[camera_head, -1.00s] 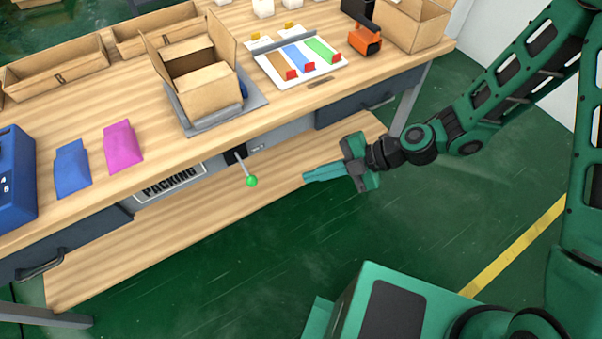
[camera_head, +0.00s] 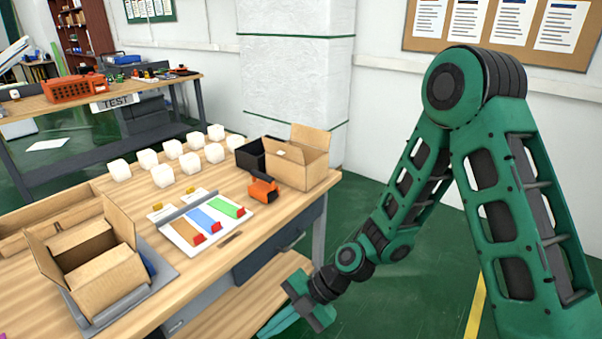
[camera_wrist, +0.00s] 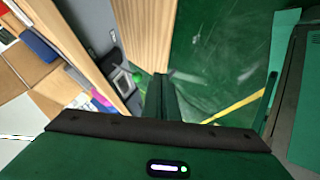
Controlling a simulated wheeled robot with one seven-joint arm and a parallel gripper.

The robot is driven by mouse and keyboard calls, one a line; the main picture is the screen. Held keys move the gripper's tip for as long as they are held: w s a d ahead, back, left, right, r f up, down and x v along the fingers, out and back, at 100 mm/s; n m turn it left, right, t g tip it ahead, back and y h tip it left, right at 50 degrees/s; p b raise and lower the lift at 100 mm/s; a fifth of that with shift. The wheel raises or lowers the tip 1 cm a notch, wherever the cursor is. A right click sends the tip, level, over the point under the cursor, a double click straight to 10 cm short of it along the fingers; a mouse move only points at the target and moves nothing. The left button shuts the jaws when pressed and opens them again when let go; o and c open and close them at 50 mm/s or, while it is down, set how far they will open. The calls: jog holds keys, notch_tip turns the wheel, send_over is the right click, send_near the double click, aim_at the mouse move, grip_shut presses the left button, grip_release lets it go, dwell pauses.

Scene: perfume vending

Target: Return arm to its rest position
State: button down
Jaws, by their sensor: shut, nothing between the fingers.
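My gripper (camera_head: 281,322) is at the bottom of the head view, in front of the packing table's (camera_head: 255,228) front edge and lower than its top. Its fingers are together with nothing between them, and their tips are near the lower frame edge. In the wrist view the closed fingers (camera_wrist: 161,100) point down past the end of the wooden lower shelf (camera_wrist: 146,35), over the green floor. My arm is bent, with its elbow high at the right of the head view.
On the table are an open carton (camera_head: 95,265) on a grey tray, a board with coloured strips (camera_head: 205,220), an orange device (camera_head: 263,188), white cubes (camera_head: 162,175) and another carton (camera_head: 298,160). Green floor (camera_head: 395,285) is free at the right, with a yellow line.

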jog(key=w+d+r+m+t+h, duration=0.1)
jog(key=w+d+r+m+h, duration=0.15)
jog(key=d+m, duration=0.55)
jog(key=w+d+r+m+t+h, duration=0.1)
jog(key=d+r+m+h, duration=0.2)
jog(key=d, duration=1)
jog(key=w+d+r+m+t+h, duration=0.1)
jog(key=d+r+m+h, duration=0.1)
jog(key=d+r+m, duration=0.6)
jog(key=s+d+r+m+h, duration=0.1)
jog(key=s+d+r+m, duration=0.2)
jog(key=s+d+m, duration=0.5)
jog(key=s+d+r+m+h, duration=0.1)
jog(key=s+d+r+m, duration=0.3)
jog(key=s+d+m, duration=0.5)
jog(key=d, duration=0.2)
jog(key=shift+d+r, duration=0.3)
jog(key=shift+d, duration=0.05)
